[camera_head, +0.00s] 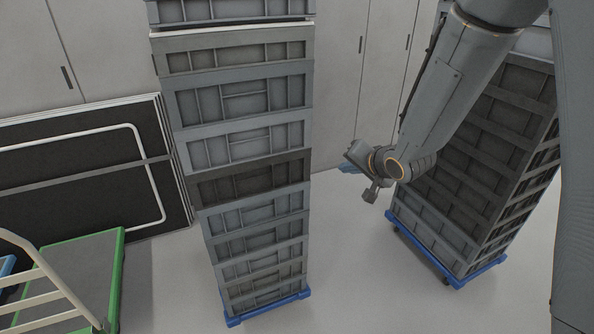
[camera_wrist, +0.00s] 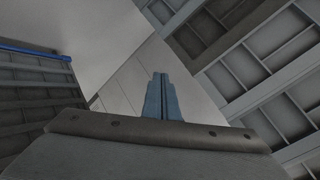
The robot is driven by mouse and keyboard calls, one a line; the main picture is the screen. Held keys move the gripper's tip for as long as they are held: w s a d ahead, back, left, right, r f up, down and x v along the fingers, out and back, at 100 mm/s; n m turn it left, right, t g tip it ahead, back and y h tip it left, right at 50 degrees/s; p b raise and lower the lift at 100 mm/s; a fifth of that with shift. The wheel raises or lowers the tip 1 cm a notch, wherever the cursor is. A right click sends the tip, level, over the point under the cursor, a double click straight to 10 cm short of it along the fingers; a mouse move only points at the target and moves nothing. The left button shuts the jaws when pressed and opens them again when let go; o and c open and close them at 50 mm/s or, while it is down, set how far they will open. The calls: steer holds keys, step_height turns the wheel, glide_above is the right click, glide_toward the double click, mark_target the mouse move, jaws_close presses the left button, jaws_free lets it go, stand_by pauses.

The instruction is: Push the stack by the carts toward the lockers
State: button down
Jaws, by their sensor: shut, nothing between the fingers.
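A tall stack of grey crates (camera_head: 245,190) stands on a blue wheeled dolly (camera_head: 268,307) in the middle of the head view, right of the green-edged cart (camera_head: 75,275). Its top is cut off by the picture edge. A second crate stack (camera_head: 480,150) stands on a blue dolly (camera_head: 447,270) at the right, partly hidden behind my arm. Grey lockers (camera_head: 340,60) line the back. My gripper (camera_head: 347,170) is between the two stacks and touches neither that I can see. In the wrist view its blue fingers (camera_wrist: 161,95) are together and empty, with crates on both sides.
Dark folded panels with a white frame (camera_head: 85,165) lean against the lockers at the left. A cart handle (camera_head: 40,270) rises at the lower left. Bare grey floor (camera_head: 350,260) lies between the two stacks.

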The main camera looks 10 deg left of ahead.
mark_target(264, 169)
steer(key=s+a+y, duration=0.1)
steer(key=a+y, duration=0.1)
steer(key=a, duration=0.5)
steer(key=s+a+m+g+y+b, duration=0.1)
steer(key=a+y, duration=0.2)
steer(key=a, duration=0.5)
steer(key=a+y+b, duration=0.1)
steer(key=a+y, duration=0.2)
steer(key=a, duration=0.5)
steer(key=shift+s+f+m, duration=0.4)
